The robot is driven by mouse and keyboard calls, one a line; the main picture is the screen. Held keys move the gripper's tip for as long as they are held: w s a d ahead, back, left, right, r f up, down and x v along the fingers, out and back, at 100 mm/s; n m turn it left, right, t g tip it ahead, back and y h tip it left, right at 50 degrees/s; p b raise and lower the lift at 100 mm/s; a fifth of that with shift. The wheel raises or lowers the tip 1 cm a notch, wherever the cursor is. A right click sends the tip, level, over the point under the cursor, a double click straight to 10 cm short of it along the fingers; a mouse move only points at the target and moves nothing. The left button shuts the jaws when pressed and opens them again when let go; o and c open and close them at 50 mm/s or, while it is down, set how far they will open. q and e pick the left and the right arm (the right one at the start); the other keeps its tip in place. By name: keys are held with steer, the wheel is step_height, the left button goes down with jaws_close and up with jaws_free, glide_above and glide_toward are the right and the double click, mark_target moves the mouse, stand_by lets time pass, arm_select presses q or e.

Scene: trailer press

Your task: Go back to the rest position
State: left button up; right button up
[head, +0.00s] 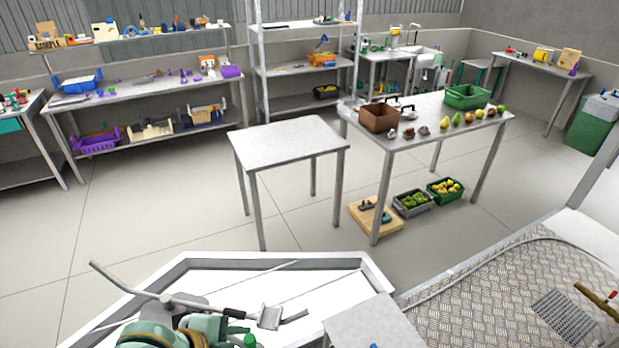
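Neither of my grippers shows in the head view, so I cannot see whether they are open, shut or holding anything. At the bottom left stands a pale green machine (160,333) with a long grey lever (122,279). A light frame (270,262) lies behind it. At the bottom right is a metal tread-plate floor (490,290) with a dark grille (562,318) and a hose along its edge.
A bare steel table (288,142) stands in the middle. Beside it, a longer table (455,135) holds a brown box (379,117), a green crate (467,96) and several fruits. Crates sit beneath it. Loaded shelves (140,90) line the back. Floor at left (130,220) is clear.

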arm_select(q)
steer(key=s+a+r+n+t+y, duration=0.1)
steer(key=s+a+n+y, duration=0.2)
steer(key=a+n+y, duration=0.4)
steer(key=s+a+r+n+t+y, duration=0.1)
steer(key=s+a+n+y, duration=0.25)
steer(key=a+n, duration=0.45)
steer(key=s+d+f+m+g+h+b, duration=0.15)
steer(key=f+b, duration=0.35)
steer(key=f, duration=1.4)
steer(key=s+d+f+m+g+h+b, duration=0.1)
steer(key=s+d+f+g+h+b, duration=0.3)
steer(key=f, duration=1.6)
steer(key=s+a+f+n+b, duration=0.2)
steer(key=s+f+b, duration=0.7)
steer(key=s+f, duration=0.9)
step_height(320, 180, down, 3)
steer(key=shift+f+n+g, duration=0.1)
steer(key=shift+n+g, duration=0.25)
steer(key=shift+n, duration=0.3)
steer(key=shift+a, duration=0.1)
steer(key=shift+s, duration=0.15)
